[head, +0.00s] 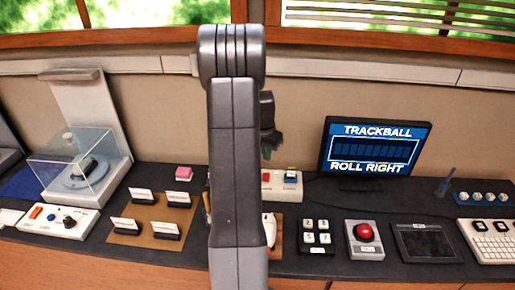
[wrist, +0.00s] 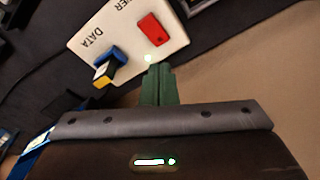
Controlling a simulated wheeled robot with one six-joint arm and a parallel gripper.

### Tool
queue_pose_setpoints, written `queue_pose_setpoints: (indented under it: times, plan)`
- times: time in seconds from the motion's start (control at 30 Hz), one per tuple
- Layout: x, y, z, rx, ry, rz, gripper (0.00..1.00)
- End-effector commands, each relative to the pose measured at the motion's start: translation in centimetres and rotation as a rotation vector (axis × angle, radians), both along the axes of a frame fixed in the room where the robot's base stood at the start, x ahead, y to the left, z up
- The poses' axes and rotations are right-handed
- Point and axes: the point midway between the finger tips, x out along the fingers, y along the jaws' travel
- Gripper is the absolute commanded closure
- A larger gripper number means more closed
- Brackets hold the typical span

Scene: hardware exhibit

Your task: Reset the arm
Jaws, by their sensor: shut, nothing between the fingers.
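My gripper (wrist: 156,72) is at the bottom middle of the wrist view, its green fingers together with nothing between them. In the head view my upright arm stands in the centre, and my gripper (head: 272,140) partly shows to the right of it, above the counter and near the back wall. A white panel (wrist: 125,30) labelled DATA lies ahead of the fingertips in the wrist view, with a red piece (wrist: 153,28) and a blue, yellow and black piece (wrist: 108,68) on it. I cannot tell the gap between fingertips and panel.
A monitor (head: 371,149) reads TRACKBALL, ROLL RIGHT. The dark counter holds a red button box (head: 364,240), a number keypad (head: 317,238), a tablet (head: 425,243), a keyboard (head: 490,240), card holders on a brown mat (head: 124,210), and a clear-covered turntable (head: 84,172). My arm hides the middle.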

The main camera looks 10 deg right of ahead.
Motion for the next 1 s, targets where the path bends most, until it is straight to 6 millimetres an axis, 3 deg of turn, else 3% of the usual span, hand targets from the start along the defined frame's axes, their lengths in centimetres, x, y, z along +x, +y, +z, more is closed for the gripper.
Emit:
queue_pose_setpoints:
  times: [0.6, 1.0]
  plan:
    - [0.0, 0.0, -6.8, -0.001, 0.001, 0.0, 1.0]
    - [0.0, 0.0, -6.8, 0.0, 0.001, 0.0, 1.0]
